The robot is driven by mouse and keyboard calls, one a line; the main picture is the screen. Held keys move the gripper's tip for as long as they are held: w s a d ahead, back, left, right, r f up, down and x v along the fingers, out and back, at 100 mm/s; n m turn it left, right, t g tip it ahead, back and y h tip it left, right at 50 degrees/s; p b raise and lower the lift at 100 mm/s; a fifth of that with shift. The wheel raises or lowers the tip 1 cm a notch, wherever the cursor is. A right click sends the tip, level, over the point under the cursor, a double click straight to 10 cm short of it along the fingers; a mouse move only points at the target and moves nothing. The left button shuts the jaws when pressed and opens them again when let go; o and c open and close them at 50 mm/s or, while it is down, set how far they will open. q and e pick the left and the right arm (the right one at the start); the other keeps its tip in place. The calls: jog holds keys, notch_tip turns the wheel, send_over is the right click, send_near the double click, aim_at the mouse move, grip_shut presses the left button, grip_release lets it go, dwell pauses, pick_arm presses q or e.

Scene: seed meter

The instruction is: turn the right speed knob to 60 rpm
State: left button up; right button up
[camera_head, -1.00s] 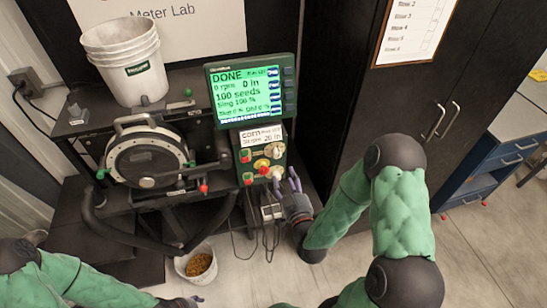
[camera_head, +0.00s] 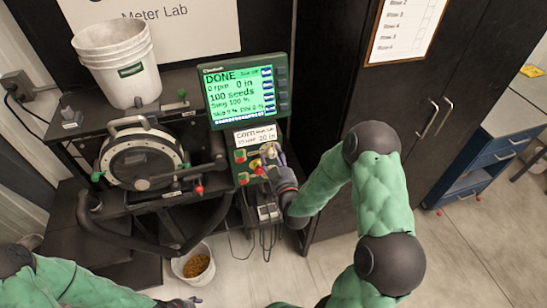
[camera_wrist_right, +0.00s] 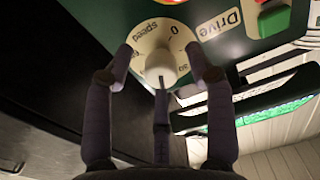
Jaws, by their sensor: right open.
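The speed knob (camera_wrist_right: 161,66) is a round cream knob on a pale dial plate (camera_wrist_right: 148,34) printed "speed", with 0 and 30 legible. My right gripper (camera_wrist_right: 162,68) is open, its dark fingers spread on both sides of the knob and a third finger below it. Contact with the knob cannot be told. In the head view my right gripper (camera_head: 275,163) is at the right side of the control panel (camera_head: 242,178) and hides part of it. The screen (camera_head: 242,90) reads DONE, 0 rpm and 100 seeds. My left gripper (camera_head: 183,303) shows only partly at the bottom edge.
A Drive label (camera_wrist_right: 218,24) and a green button (camera_wrist_right: 274,20) are beside the dial. The round seed meter (camera_head: 142,162) stands left of the panel. A white bucket (camera_head: 118,65) is above it, and a small bucket of seed (camera_head: 193,265) is on the floor. Dark cabinets (camera_head: 350,90) stand at right.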

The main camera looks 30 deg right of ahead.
grip_shut()
jog(key=m+b, duration=0.2)
jog(key=m, duration=0.1)
jog(key=m+b, duration=0.1)
jog(key=b, duration=0.1)
jog(key=shift+f+m, duration=0.25)
jog(key=shift+m, duration=0.05)
jog(key=m+b, duration=0.5)
jog(key=shift+a, duration=0.1)
jog(key=shift+a+m+b, duration=0.1)
jog(key=shift+m+b, duration=5.1)
jog(key=shift+b, duration=0.05)
jog(key=shift+r, duration=0.1)
